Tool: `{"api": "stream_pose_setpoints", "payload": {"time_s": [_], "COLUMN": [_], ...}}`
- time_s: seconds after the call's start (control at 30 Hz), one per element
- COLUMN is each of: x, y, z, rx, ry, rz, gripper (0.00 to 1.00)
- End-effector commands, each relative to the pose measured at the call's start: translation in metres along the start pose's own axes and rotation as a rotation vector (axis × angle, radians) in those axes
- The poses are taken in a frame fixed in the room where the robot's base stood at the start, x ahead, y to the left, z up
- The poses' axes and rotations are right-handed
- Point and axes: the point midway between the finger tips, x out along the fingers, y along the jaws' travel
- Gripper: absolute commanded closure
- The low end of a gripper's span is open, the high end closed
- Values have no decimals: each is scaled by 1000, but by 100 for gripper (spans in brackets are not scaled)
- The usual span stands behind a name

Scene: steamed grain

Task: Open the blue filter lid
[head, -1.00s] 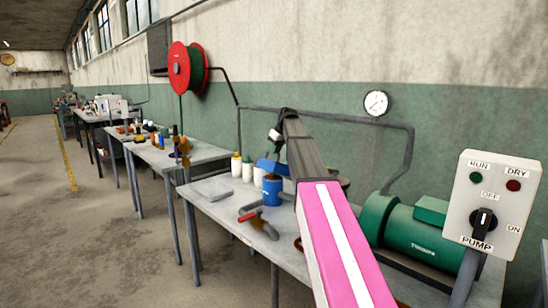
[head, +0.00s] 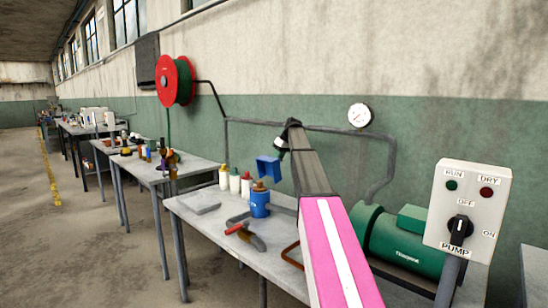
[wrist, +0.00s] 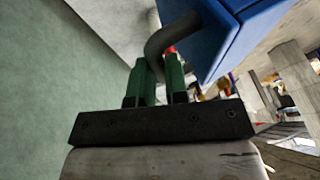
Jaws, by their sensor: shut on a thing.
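The blue filter lid (head: 268,168) is raised and tilted above the blue filter body (head: 260,205), which stands on the bench with a brown top showing. In the wrist view the blue lid (wrist: 228,35) fills the upper right as a large block, with a dark curved handle (wrist: 168,38) beside it. My gripper (wrist: 158,75) has its green fingers shut on this handle. In the head view my gripper (head: 281,150) is small, beside the lid at the far end of my arm. The lid's hinge cannot be made out.
The grey bench (head: 190,212) also holds white bottles (head: 235,182), a red-handled valve (head: 243,231) and a green pump (head: 400,238). A pump switch box (head: 467,210) stands at the right. A pipe and gauge (head: 360,115) are behind my arm.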

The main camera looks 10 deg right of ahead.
Motion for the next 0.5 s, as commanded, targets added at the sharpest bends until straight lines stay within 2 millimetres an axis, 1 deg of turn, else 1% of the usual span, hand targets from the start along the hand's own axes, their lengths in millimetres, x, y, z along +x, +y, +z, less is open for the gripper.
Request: {"api": "stream_pose_setpoints", "payload": {"time_s": [0.03, 0.2, 0.5], "x": [2, 8, 19], "y": [10, 27, 52], "z": [1, 3, 8], "rx": [15, 69, 148], "ry": [-5, -6, -4], "rz": [-46, -180, -377], "gripper": [100, 100, 100]}}
